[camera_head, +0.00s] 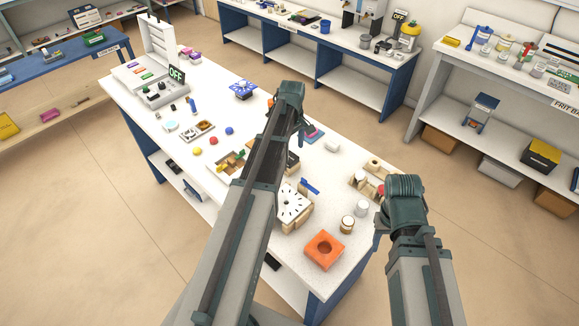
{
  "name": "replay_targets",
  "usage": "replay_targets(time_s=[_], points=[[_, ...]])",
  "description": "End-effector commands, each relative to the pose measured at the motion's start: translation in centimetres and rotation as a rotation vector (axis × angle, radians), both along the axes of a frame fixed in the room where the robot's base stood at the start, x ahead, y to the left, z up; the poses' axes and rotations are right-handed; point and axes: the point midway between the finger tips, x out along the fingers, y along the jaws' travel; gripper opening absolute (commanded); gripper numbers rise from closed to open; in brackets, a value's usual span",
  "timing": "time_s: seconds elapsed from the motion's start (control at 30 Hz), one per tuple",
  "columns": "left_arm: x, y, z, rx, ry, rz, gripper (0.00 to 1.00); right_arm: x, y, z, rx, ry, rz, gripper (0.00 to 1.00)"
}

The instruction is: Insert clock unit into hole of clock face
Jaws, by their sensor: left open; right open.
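The clock face (290,206) is a white plate with dark marks around a small dark centre hole. It stands tilted against a wooden block on the white table, right of my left forearm. A small dark block (293,163) shows partly behind that forearm; I cannot tell whether it is the clock unit. My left gripper (300,131) is open and points down over the table beyond the clock face, largely hidden by its own wrist. My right gripper (379,232) is open at the table's right edge, mostly hidden under its wrist. I see nothing held in either.
An orange block (324,250) with a round recess sits at the near corner. A wood-capped jar (347,224) and a white cylinder (362,208) stand beside it. A blue piece (310,187) lies behind the clock face.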

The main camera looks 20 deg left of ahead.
Motion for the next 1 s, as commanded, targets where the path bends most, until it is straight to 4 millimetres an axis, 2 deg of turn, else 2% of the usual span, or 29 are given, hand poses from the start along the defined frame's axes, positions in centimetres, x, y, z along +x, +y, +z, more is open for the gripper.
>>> replay_targets(time_s=[0.03,0.23,0.37,0.77,1.0], points=[[0.0,0.0,-0.7,0.0,0.0,0.0,1.0,0.0,0.0,-0.7,0.0,0.0,0.0,0.5],[0.0,0.0,-0.7,0.0,0.0,0.0,1.0,0.0,0.0,-0.7,0.0,0.0,-0.001,0.5],[0.1,0.2,-1.3,0.0,0.0,0.0,1.0,0.0,0.0,-1.3,0.0,0.0,-0.001,0.5],[0.6,1.1,-5.8,0.0,0.0,-0.001,1.0,0.0,0.0,-5.8,0.0,0.0,-0.002,0.5],[0.6,1.0,-5.8,0.0,0.0,-0.001,1.0,0.0,0.0,-5.8,0.0,0.0,-0.002,0.5]])
